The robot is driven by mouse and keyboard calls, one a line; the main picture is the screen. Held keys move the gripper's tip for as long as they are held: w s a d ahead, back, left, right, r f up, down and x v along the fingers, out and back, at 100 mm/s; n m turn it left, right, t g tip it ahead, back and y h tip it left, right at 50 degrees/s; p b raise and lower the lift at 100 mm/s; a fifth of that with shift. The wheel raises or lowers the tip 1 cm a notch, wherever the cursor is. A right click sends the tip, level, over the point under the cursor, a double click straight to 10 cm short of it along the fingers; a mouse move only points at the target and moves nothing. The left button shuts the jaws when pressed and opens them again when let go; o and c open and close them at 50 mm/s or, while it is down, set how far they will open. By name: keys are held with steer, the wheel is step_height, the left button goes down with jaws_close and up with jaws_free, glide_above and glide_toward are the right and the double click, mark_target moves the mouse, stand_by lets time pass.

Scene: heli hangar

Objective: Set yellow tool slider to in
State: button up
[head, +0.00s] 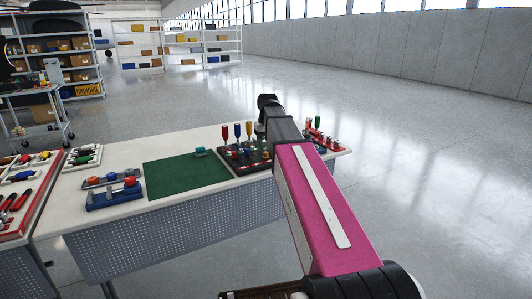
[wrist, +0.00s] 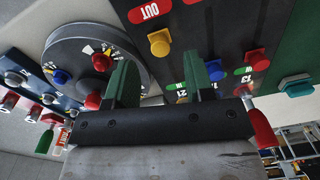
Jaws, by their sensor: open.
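In the wrist view the yellow tool slider (wrist: 160,43) is a yellow knob on a dark panel (wrist: 205,25). The picture is upside down. A red OUT label (wrist: 150,12) is just above the knob, and a green IN label (wrist: 176,87) is lower, close to my gripper. My gripper (wrist: 160,60) is open, with green fingers left and right of the knob's line; the knob appears just beyond the fingertips, and I cannot tell whether they touch it. In the head view my arm hides the gripper and part of the panel (head: 236,158).
Blue (wrist: 215,71) and red (wrist: 258,60) knobs sit on the same panel, right of the yellow one. A round dial (wrist: 75,55) is at left and a teal knob (wrist: 296,86) at right. Upright screwdrivers (head: 237,131) stand at the panel. A green mat (head: 180,176) lies left.

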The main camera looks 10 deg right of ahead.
mark_target(266, 155)
steer(key=shift+f, duration=2)
